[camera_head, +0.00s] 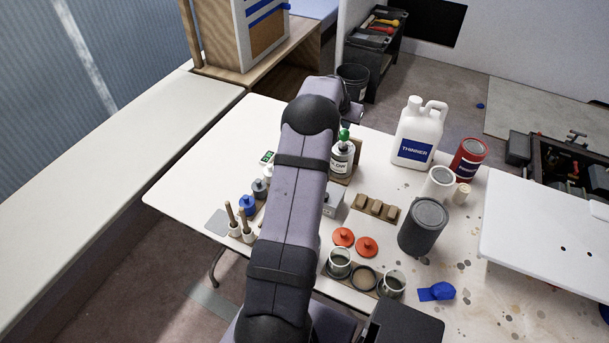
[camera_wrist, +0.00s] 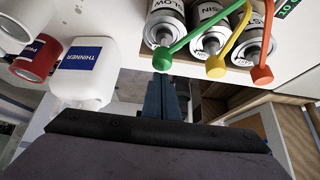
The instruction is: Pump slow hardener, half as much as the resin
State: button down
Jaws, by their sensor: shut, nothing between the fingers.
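The slow hardener bottle (camera_wrist: 166,22), labelled SLOW with a green pump, stands at the left of a row of three in the wrist view. Its green pump end (camera_wrist: 162,58) is just beyond my gripper's fingertips (camera_wrist: 163,80); I cannot tell if they touch. My gripper is shut and empty. The resin bottle (camera_wrist: 208,22) with a yellow pump is in the middle. Two open tins (camera_head: 340,257) (camera_head: 392,279) sit in a holder at the table's front.
A third bottle (camera_wrist: 252,45) has an orange pump. A white thinner jug (camera_head: 417,138), a red can (camera_head: 468,160) and a dark grey can (camera_head: 423,226) stand to the right. Red lids (camera_head: 367,246) and wooden blocks (camera_head: 375,207) lie mid-table. Clear table lies at far left.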

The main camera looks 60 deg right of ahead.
aim_at(345, 133)
jog(key=shift+f, duration=0.25)
jog(key=shift+a+f+b, duration=0.1)
jog(key=shift+f+b, duration=1.55)
jog(key=shift+f, duration=0.05)
jog(key=shift+r, duration=0.2)
jog(key=shift+r+p, duration=1)
jog(key=shift+r, duration=0.7)
jog(key=shift+r, duration=0.15)
jog(key=shift+r+p, duration=0.75)
jog(key=shift+r, duration=0.7)
